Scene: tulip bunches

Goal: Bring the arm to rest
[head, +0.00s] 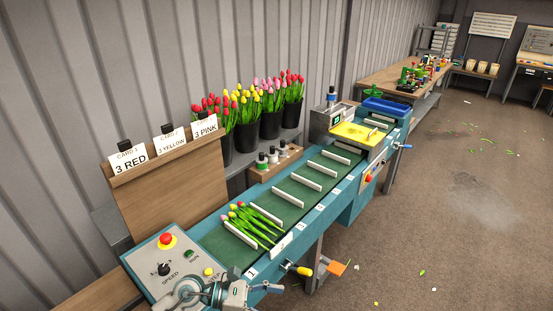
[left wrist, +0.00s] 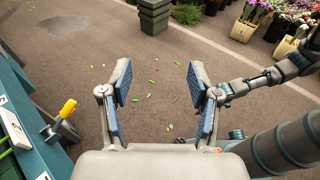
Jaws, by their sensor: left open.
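My left gripper (head: 268,289) shows low in the head view, just off the front edge of the conveyor (head: 265,186) near its slot 1 and 2 labels. In the left wrist view the left gripper (left wrist: 160,75) has its two blue-padded fingers spread wide. Only floor with scattered scraps shows between them, and nothing is held. Several tulips (head: 257,228) with green stems and pink, red and yellow heads lie on the green belt at its near end, around a white divider. My right gripper is not seen in either view.
A control panel (head: 170,267) with a red button stands beside the belt's near end. A yellow-handled lever (head: 299,269) juts from the conveyor's front and also shows in the left wrist view (left wrist: 67,109). Black tulip buckets (head: 270,124) stand behind. Open floor (head: 465,200) lies right.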

